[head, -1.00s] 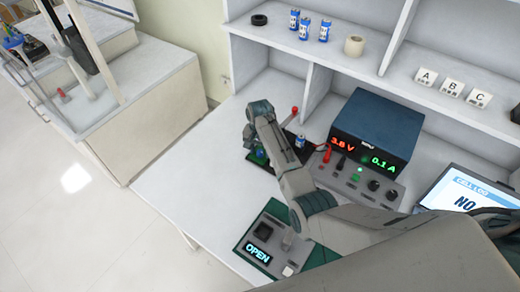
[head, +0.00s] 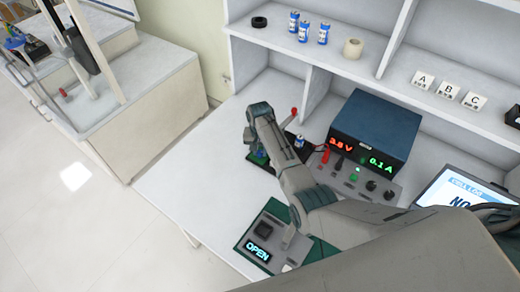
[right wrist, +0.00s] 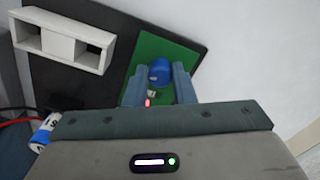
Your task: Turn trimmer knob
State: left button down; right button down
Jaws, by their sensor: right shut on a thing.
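The blue trimmer knob (right wrist: 159,72) stands on a small green circuit board (right wrist: 185,62) in the right wrist view. My right gripper (right wrist: 160,86) has one finger on each side of the knob and is shut on it. A small red light shows near the left finger. In the head view my right gripper (head: 258,148) reaches down over the board (head: 257,160) at the left part of the bench, and mostly hides the knob. My left gripper is in neither view.
The blue power supply (head: 376,125), reading 3.8 V and 0.1 A, stands right of the board. A dark fixture with a white bracket (right wrist: 60,40) and a blue cell (right wrist: 43,132) are beside the board. A panel reading OPEN (head: 257,251) lies nearer. The bench's left front (head: 185,195) is clear.

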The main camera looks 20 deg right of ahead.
aim_at(260, 152)
jog(key=c, duration=1.2)
grip_release()
notch_tip(260, 152, up, 11)
jog(key=b, duration=0.2)
jog(key=shift+f, duration=0.1)
